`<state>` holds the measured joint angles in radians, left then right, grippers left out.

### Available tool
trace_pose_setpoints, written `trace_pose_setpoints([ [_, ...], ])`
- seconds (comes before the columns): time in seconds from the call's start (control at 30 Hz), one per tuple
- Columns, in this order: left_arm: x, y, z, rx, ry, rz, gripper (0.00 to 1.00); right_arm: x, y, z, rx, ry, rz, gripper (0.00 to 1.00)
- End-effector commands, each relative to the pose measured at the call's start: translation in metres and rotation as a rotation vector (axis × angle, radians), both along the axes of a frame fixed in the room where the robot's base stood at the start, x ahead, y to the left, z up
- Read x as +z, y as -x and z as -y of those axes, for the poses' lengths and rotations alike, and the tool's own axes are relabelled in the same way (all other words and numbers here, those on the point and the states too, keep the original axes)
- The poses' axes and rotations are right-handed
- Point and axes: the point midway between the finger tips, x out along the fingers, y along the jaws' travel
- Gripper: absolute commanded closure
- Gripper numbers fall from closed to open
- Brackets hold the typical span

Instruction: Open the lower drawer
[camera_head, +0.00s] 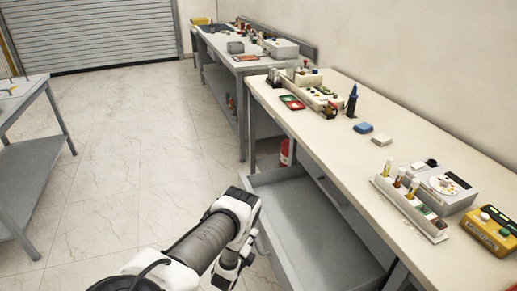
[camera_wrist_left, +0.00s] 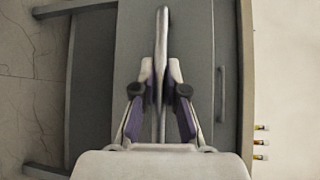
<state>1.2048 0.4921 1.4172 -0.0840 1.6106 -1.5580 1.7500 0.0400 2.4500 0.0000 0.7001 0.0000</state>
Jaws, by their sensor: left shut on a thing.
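The lower drawer (camera_head: 305,225) is a grey metal tray that stands pulled out from under the right workbench, and its empty inside shows in the head view. My left gripper (camera_head: 232,268) is low at the drawer's front, partly hidden by my own wrist. In the left wrist view the gripper (camera_wrist_left: 160,95) is shut on a pale bar, which looks like the lower drawer's handle. Another handle (camera_wrist_left: 221,95) shows to the right of the fingers in that view, apart from them. My right gripper is not in view.
The workbench top (camera_head: 345,150) carries a rack of vials (camera_head: 405,205), a grey device (camera_head: 440,185) and a yellow meter (camera_head: 492,230). A red extinguisher (camera_head: 286,152) stands beyond the drawer. The tiled floor (camera_head: 140,170) to the left is clear up to another table (camera_head: 35,170).

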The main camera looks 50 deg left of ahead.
Motion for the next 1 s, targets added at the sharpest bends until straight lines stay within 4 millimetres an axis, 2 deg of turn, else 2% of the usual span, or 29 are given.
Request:
trace_pose_setpoints([
  [0.23,-0.001,0.001,0.0,-0.001,0.001,-0.003,1.0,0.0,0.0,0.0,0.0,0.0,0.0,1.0],
  [0.27,-0.001,0.0,0.001,-0.001,0.001,-0.003,0.78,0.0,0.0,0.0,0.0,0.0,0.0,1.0],
  [0.3,-0.001,0.0,0.001,-0.001,0.001,-0.003,0.64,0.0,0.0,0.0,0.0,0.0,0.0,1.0],
  [0.33,-0.001,0.0,0.0,-0.001,0.001,-0.003,0.63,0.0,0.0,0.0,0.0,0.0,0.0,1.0],
  [0.67,0.0,0.003,0.002,0.0,0.001,-0.002,0.63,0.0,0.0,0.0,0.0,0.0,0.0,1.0],
  [0.77,0.001,0.016,0.007,0.001,0.002,-0.005,0.63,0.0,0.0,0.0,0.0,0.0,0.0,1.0],
  [1.0,0.009,0.071,0.03,0.001,0.002,-0.008,0.63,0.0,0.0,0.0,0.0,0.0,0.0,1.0],
])
